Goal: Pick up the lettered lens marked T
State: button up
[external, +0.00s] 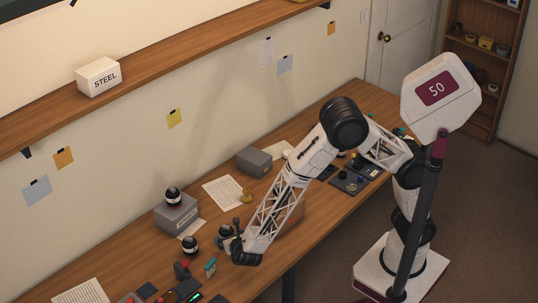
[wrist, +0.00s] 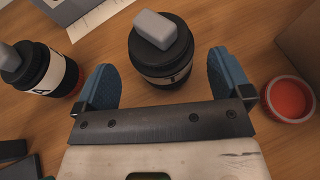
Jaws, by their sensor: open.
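A black lens (wrist: 160,55) with a grey block on top stands upright between the two blue fingers of my gripper (wrist: 163,78) in the wrist view. Its pale band shows a partial letter that I cannot read for sure, as the band is turned toward the gripper. The fingers are open, one on each side, with gaps to the lens. Another black lens (wrist: 42,72) with a white band, marked with what looks like an A, stands to the left. In the external view my gripper (external: 238,238) is low over the table, beside a dark lens (external: 225,232).
A red-filled round dish (wrist: 287,98) lies to the right of my gripper. In the external view, another lens (external: 191,245) stands on the table and one (external: 173,197) sits on a grey box (external: 180,217). Small parts lie near the front.

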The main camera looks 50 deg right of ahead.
jog(key=shift+x, duration=1.85)
jog(key=shift+d, duration=0.1)
jog(key=c, duration=1.4)
jog(key=shift+o, duration=0.2)
jog(key=shift+r, duration=0.1)
jog(key=shift+r, duration=4.9)
